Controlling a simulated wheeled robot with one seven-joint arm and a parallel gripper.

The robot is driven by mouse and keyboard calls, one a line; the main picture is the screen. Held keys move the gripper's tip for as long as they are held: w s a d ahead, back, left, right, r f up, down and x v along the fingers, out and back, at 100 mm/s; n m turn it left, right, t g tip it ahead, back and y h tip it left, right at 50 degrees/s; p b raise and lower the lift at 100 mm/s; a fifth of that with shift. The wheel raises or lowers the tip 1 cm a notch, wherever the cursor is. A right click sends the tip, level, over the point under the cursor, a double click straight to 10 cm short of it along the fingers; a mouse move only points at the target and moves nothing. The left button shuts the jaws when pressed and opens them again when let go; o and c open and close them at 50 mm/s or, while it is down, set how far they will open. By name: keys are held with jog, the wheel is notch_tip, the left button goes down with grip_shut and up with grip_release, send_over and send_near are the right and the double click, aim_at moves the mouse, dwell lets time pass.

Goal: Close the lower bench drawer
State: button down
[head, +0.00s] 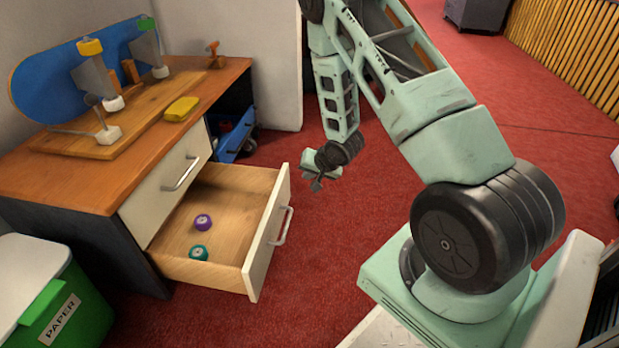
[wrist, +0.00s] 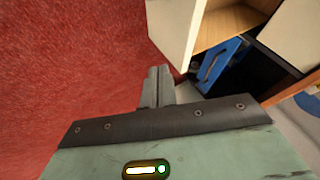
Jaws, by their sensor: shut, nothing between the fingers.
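The lower bench drawer (head: 268,243) is pulled well out from the bench, its white front facing right in the head view. A bar handle (head: 282,226) is on that front. Inside lie a purple roll (head: 203,222) and a teal roll (head: 199,253). The drawer's white front also shows in the wrist view (wrist: 177,30), above and right of my fingers. My gripper (head: 317,185) hangs in the air to the right of the drawer's far end, apart from it. Its fingers (wrist: 157,82) are together with nothing between them.
The upper drawer (head: 165,186) is shut. The wooden bench top (head: 50,175) carries a board with tools and a yellow block (head: 182,108). A green paper bin (head: 75,290) stands at front left. A blue object (head: 236,143) stands beyond the drawer. Red floor lies clear right of the drawer.

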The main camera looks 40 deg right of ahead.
aim_at(284, 182)
jog(key=shift+w+a+f+b, duration=0.4)
jog(key=shift+w+f+b, duration=0.4)
jog(key=shift+w, duration=0.25)
jog(key=shift+w+a+f+b, duration=0.4)
jog(key=shift+w+f+b, duration=0.25)
jog(key=shift+w+b, duration=0.35)
jog(key=shift+w+a+f+b, duration=0.4)
jog(key=shift+w+f+b, duration=0.35)
jog(key=shift+w, duration=0.4)
jog(key=shift+a, duration=0.1)
